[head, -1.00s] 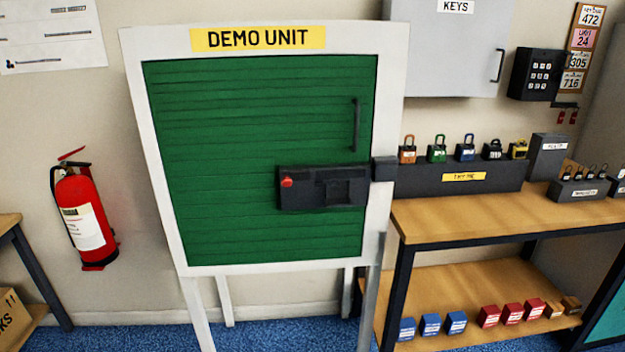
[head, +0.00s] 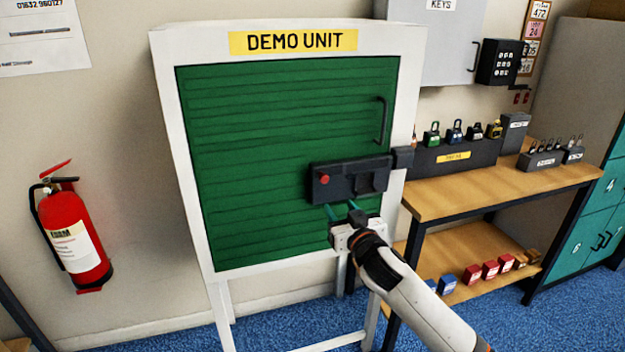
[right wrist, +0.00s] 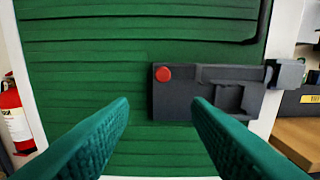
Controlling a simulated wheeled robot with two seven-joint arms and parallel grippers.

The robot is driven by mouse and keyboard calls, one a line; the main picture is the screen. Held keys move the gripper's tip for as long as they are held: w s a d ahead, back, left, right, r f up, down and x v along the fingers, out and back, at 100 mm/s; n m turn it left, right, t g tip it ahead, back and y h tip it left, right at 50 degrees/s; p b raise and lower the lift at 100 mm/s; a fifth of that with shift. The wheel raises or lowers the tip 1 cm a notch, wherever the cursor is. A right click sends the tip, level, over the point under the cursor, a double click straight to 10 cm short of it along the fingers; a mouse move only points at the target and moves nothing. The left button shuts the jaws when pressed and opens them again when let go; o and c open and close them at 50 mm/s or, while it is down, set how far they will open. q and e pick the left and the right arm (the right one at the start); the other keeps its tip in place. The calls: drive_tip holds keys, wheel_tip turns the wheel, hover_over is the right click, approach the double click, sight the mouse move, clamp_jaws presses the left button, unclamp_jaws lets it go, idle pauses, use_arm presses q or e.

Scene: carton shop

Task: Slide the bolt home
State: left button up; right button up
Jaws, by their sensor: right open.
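The bolt (head: 349,180) is a dark grey housing on the green door (head: 250,150) of the demo unit, low on its right side. A red round knob (head: 324,180) sits at its left end, and it also shows in the right wrist view (right wrist: 163,73). A dark keeper block (head: 403,157) is on the white frame to the right of the housing, also in the right wrist view (right wrist: 287,74). My right gripper (head: 341,209) is open and empty, its green fingers just below the housing and apart from the knob. My left gripper is not in view.
A black handle (head: 382,120) stands on the door above the bolt. A wooden bench (head: 480,192) with several padlocks is to the right. A red fire extinguisher (head: 72,235) hangs on the wall at left.

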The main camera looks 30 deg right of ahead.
sight(325, 180)
drive_tip(key=x, duration=0.3)
drive_tip(key=r+p+x, duration=0.1)
drive_tip(key=x, duration=0.6)
drive_tip(key=shift+w+d+r+p, duration=0.2)
drive_tip(key=shift+w+p, duration=0.05)
drive_tip(key=shift+p, duration=0.15)
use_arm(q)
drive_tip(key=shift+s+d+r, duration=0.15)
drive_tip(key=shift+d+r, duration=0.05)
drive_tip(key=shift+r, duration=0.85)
use_arm(e)
drive_tip(key=shift+w+d+f, duration=0.1)
drive_tip(key=shift+w, duration=0.5)
drive_tip(key=shift+c, duration=0.3)
clamp_jaws()
